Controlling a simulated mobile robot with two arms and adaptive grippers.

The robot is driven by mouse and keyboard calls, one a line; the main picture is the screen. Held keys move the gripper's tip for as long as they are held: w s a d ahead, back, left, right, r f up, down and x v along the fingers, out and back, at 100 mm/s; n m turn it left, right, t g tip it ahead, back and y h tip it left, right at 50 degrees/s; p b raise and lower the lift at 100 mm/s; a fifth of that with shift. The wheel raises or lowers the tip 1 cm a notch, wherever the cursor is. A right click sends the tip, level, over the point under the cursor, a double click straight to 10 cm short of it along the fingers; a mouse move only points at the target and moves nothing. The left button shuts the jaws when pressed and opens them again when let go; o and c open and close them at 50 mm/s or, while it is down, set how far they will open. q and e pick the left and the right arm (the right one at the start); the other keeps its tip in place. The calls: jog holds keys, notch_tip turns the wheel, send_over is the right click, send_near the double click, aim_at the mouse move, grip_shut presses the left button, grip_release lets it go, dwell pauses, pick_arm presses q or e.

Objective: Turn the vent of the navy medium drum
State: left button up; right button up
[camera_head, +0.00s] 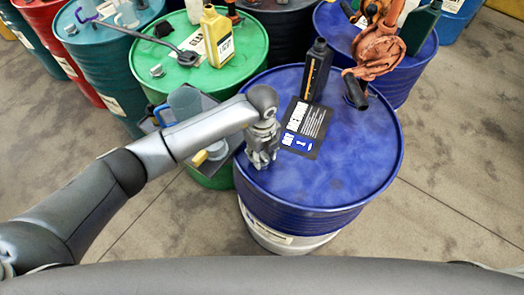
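The navy drum (340,175) stands upright in the middle, with a blue lid and a white lower band. My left gripper (262,160) points down at the left part of its lid, close to the rim. Its fingers are close together and low over the lid. The vent is not visible; the gripper covers that spot, and I cannot tell whether the fingers hold anything. My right gripper is not in view.
A black bottle (316,72), a dark label card (306,128) and an orange hand pump (377,50) are on or over the navy lid. A green drum (253,38) stands behind left, another blue drum (425,62) behind right. Floor at right is clear.

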pick_arm(q)
jog(key=shift+c, duration=0.2)
grip_shut()
jog(key=m+b, duration=0.2)
jog(key=shift+f+b, duration=0.15)
jog(key=shift+b, duration=0.15)
jog(key=m+b, duration=1.3)
jog(key=b, duration=0.3)
jog(key=shift+a+m, duration=0.15)
jog(key=shift+m, duration=0.15)
jog(key=shift+r+m+b, duration=0.2)
jog(key=shift+m+b, duration=1)
jog(key=shift+b, duration=0.3)
